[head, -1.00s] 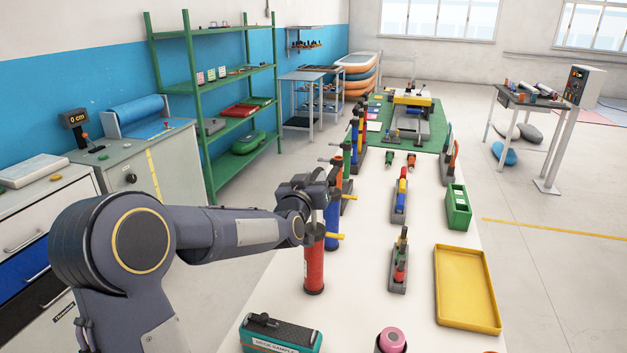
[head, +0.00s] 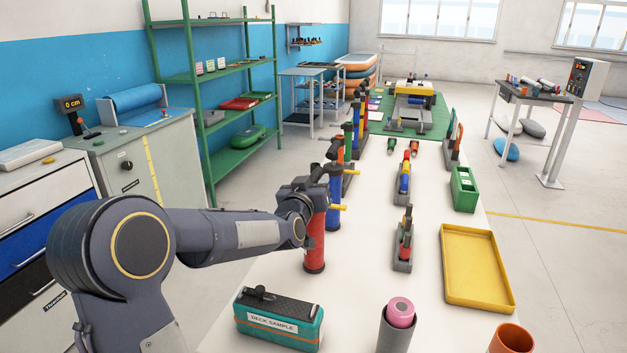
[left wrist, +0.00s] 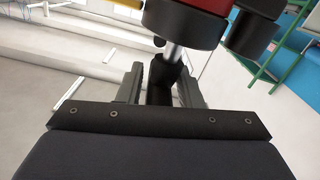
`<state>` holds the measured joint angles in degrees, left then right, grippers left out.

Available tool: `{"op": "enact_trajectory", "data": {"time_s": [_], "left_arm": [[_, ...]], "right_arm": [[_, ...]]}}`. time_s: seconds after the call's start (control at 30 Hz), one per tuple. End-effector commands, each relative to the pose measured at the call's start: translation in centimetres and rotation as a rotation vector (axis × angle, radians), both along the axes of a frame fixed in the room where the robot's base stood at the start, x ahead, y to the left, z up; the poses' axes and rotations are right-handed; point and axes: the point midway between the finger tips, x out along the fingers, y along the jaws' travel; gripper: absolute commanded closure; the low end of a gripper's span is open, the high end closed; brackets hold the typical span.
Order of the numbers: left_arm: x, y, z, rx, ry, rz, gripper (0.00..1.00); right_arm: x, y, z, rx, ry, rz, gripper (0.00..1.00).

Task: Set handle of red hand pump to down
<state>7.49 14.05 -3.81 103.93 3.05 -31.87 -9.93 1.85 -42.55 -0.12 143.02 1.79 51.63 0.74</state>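The red hand pump (head: 314,245) stands upright on the white table, just beyond the end of my left arm. My left gripper (head: 318,180) is at the top of the pump and covers much of it. In the left wrist view, the two fingers of my left gripper (left wrist: 160,88) stand on either side of the black pump handle (left wrist: 163,75) and appear shut on it. A short length of bare metal rod (left wrist: 173,52) shows between the handle and the pump's black cap (left wrist: 183,24). My right gripper is not in view.
A blue pump (head: 334,215) with a yellow handle stands close behind the red one, with more pumps in line beyond. A teal deck sample (head: 278,340) lies in front. A pink roll (head: 401,312) and a yellow tray (head: 449,275) are to the right.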

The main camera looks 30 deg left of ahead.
Motion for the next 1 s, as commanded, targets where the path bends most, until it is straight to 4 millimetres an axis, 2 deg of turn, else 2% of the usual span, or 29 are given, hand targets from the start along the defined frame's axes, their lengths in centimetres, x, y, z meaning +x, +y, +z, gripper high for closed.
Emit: {"op": "enact_trajectory", "data": {"time_s": [0.1, 0.4, 0.47, 0.8, 1.0], "left_arm": [[0.0, 0.1, 0.1, 0.002, -0.003, 0.002, 0.56], [-0.3, 0.0, 0.4, 0.003, -0.009, 0.003, 0.56], [-0.9, -0.1, 0.4, 0.003, -0.01, 0.003, 0.56], [-6.3, -1.4, 0.3, 0.003, -0.008, 0.002, 0.56], [-7.6, -1.7, 0.3, 0.003, -0.007, 0.002, 0.56]], "right_arm": [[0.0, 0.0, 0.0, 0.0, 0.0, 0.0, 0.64], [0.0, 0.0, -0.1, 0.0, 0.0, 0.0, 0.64], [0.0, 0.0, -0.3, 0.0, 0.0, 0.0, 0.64], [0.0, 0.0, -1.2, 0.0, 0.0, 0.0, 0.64], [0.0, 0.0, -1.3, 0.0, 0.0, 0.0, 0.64]]}}
